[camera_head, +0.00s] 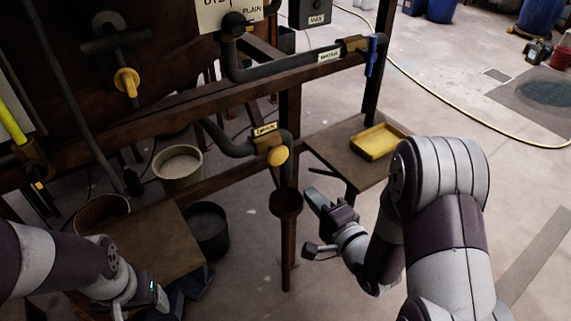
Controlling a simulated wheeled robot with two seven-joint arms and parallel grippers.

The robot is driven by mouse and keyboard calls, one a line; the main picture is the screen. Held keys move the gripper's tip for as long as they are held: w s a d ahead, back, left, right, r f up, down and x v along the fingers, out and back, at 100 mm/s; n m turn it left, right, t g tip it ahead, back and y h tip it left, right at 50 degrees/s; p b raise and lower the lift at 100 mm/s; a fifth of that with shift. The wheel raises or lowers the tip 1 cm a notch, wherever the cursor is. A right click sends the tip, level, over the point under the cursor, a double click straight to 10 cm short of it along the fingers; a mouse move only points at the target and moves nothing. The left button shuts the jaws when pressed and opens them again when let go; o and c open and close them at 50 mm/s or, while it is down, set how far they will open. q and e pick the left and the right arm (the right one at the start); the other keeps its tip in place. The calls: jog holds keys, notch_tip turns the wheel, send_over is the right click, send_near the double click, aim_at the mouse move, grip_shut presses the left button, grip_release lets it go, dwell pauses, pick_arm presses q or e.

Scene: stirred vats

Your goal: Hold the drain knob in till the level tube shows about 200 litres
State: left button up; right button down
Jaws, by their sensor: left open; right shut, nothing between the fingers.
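The yellow round drain knob (278,156) sits on the end of a dark pipe, beside a small label (265,129) that seems to read drain. A bright yellow-green tube (12,122), apparently the level tube, shows at the left edge, partly cut off; no litre marks are readable. My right gripper (313,196) is shut and empty, below and right of the knob and apart from it. My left gripper (140,304) is at the bottom edge, partly cut off, open and away from the knob.
A rusty funnel (286,203) stands under the drain pipe. A yellow tray (378,141) lies on a brown shelf at the right. A blue lever (372,55) is on the upper pipe. A yellow handle (126,80) and several buckets are at left.

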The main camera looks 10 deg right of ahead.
aim_at(278, 156)
jog(key=p+x, duration=0.1)
jog(key=x, duration=1.2)
jog(key=shift+b+x, duration=0.35)
jog(key=shift+x, duration=0.55)
jog(key=shift+s+r, duration=0.15)
jog(key=shift+r, duration=0.25)
